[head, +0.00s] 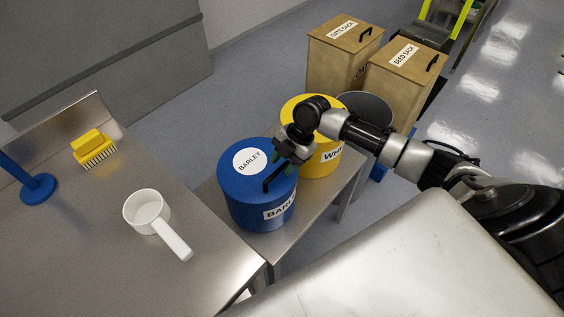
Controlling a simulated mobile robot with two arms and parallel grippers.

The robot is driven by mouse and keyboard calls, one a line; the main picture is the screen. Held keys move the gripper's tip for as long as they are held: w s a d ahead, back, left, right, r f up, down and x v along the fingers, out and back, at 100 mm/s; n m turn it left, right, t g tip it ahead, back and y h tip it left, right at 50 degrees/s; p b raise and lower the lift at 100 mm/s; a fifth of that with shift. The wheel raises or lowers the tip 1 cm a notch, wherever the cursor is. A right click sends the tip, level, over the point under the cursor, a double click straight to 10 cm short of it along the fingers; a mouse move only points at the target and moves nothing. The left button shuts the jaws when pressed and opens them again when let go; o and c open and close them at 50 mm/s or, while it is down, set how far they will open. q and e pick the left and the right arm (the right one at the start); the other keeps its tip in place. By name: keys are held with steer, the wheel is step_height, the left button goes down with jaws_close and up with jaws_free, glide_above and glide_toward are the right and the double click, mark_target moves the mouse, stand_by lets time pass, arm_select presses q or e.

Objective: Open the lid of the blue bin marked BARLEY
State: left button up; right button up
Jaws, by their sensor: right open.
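The blue bin marked BARLEY (245,207) stands on a low metal bench, with its name on a label on its side. Its blue lid (233,181) is on and looks closed, with a round white BARLEY label on top. A dark bar handle (274,182) is on the right part of the lid. My right gripper (283,163) is open, just above the lid's right edge near the handle. I cannot tell whether it touches the handle. My left gripper is not in view.
A yellow bin (322,160) stands right behind the blue bin, partly hidden by my right arm. A white scoop (150,213), a yellow brush (93,146) and a blue stand (38,188) are on the left metal table. Two brown sack boxes (335,70) stand at the back.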

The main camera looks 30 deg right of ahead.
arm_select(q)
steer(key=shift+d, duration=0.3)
arm_select(e)
steer(key=shift+a+f, duration=0.3)
steer(key=shift+f, duration=0.3)
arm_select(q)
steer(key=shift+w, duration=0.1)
arm_select(e)
jaws_close()
